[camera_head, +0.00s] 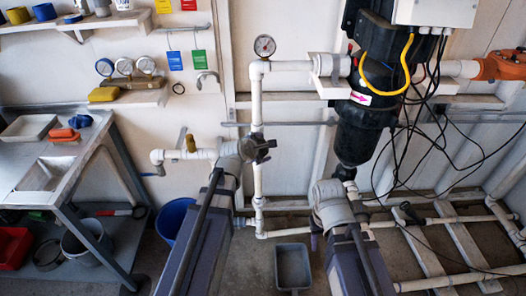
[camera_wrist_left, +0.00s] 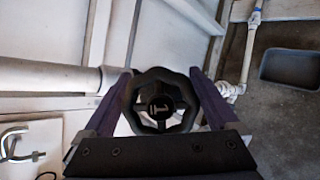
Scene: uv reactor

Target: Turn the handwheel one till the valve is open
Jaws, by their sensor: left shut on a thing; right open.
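Handwheel one (camera_wrist_left: 160,104) is a black wheel with a lobed rim and a light "1" mark on its hub, seen nearly face-on in the left wrist view. My left gripper (camera_wrist_left: 158,84) has its purple fingers on opposite sides of the rim and is shut on the wheel. In the head view, my left arm reaches the pipework below the round gauge, where the wheel is hard to make out. My right gripper (camera_head: 314,238) is open, low beside the pipes right of centre, mostly hidden by its own arm. The valve's inner state does not show.
A black reactor vessel (camera_head: 359,130) with loose cables stands at right centre. A pressure gauge (camera_head: 264,46) tops the white upright pipe (camera_head: 257,100). A workbench (camera_head: 75,170) is at left. A blue bucket (camera_head: 174,218) and a grey tray (camera_head: 293,266) stand on the floor. Pipes run low at right.

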